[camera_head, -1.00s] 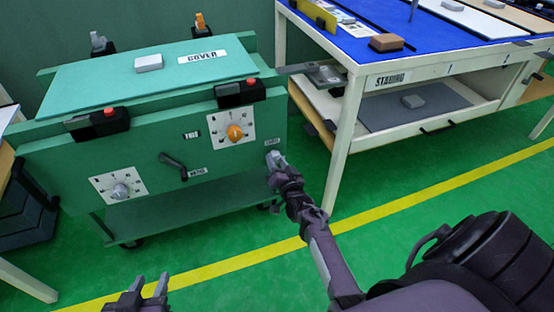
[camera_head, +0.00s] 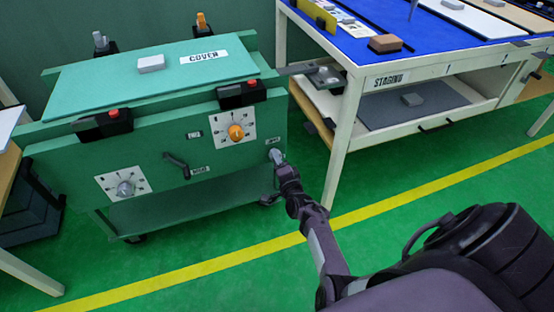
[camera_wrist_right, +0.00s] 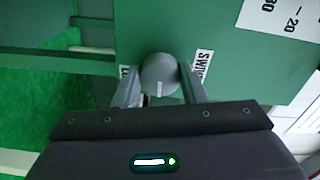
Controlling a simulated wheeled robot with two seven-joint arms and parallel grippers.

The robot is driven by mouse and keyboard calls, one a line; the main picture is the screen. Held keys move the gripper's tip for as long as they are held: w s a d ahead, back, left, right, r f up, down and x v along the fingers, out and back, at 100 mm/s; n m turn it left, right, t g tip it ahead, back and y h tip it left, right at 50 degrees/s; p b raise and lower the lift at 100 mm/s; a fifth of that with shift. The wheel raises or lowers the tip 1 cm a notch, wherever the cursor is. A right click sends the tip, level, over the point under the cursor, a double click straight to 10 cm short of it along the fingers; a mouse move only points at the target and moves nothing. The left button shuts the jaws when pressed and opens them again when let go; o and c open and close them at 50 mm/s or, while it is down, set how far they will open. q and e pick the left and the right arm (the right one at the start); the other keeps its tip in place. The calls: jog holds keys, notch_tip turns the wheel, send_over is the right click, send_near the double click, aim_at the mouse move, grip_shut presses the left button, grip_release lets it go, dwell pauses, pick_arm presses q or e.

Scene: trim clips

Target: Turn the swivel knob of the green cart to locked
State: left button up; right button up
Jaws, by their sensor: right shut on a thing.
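The green cart (camera_head: 75,167) stands at the left in the head view. Its swivel knob (camera_wrist_right: 159,74) is a round grey knob with a pale pointer line, next to a label (camera_wrist_right: 202,66) reading "SWIV", the rest hidden. My right gripper (camera_head: 277,156) is at the right end of the cart's front panel. In the right wrist view my right gripper (camera_wrist_right: 159,90) has one finger on each side of the knob, shut on it. The pointer line points toward the gripper's palm. The second label beside the knob is mostly hidden by a finger. My left gripper is out of view.
The cart front also carries an orange knob (camera_head: 236,132), a grey knob (camera_head: 126,188) and a dark lever (camera_head: 176,163). A white-framed table (camera_head: 345,125) with a blue top stands close to the cart's right. Green floor with a yellow line (camera_head: 230,262) is clear in front.

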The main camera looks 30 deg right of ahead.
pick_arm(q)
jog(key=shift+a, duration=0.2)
pick_arm(e)
jog(key=shift+m, duration=0.3)
jog(key=o, duration=1)
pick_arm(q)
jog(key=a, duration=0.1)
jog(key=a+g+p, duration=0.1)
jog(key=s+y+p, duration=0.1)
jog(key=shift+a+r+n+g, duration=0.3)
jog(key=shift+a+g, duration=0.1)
pick_arm(e)
jog(key=v, duration=0.7)
jog(key=shift+s+a, duration=0.1)
jog(key=shift+s, duration=0.3)
